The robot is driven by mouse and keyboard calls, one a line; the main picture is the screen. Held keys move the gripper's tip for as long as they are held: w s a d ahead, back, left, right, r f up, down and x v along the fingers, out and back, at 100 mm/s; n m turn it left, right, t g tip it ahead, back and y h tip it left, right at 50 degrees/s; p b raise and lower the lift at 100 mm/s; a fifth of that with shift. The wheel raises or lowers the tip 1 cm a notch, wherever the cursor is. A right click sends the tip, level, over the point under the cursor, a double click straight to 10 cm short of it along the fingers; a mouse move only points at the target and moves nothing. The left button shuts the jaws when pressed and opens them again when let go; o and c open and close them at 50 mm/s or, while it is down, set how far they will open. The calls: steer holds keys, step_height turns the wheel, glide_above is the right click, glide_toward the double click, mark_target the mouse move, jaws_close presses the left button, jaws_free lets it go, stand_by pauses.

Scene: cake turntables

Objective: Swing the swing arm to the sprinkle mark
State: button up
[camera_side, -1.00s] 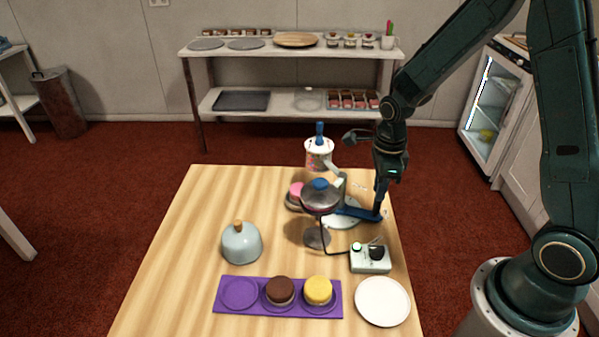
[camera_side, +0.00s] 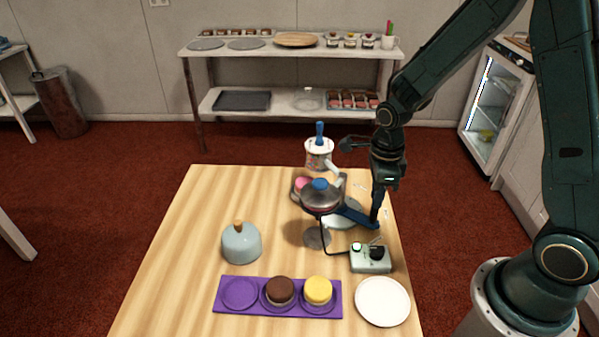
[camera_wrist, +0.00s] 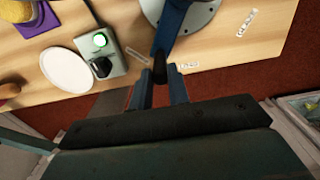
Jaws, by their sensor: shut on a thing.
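The blue swing arm (camera_side: 355,214) reaches out over a round pale base (camera_side: 340,221) at the right of the table. My gripper (camera_side: 376,222) points down and is shut at the arm's outer end. In the wrist view my gripper (camera_wrist: 162,92) has its fingers around the black end piece of the swing arm (camera_wrist: 175,22). Small white labels lie around the base, one at the left (camera_wrist: 136,68) and one at the upper right (camera_wrist: 247,22). Their print is too small to read, so I cannot tell which is the sprinkle mark.
A white canister (camera_side: 318,154) stands behind. A control box (camera_side: 370,259) and white plate (camera_side: 382,302) are in front; a purple tray (camera_side: 230,309) and grey cloche (camera_side: 241,245) are left.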

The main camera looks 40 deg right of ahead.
steer(key=shift+s+a, duration=0.15)
steer(key=shift+s, duration=0.05)
steer(key=shift+s+a, duration=0.15)
steer(key=shift+a, duration=1.1)
steer(key=shift+a, duration=0.75)
steer(key=o, duration=0.8)
steer(key=shift+w, duration=0.2)
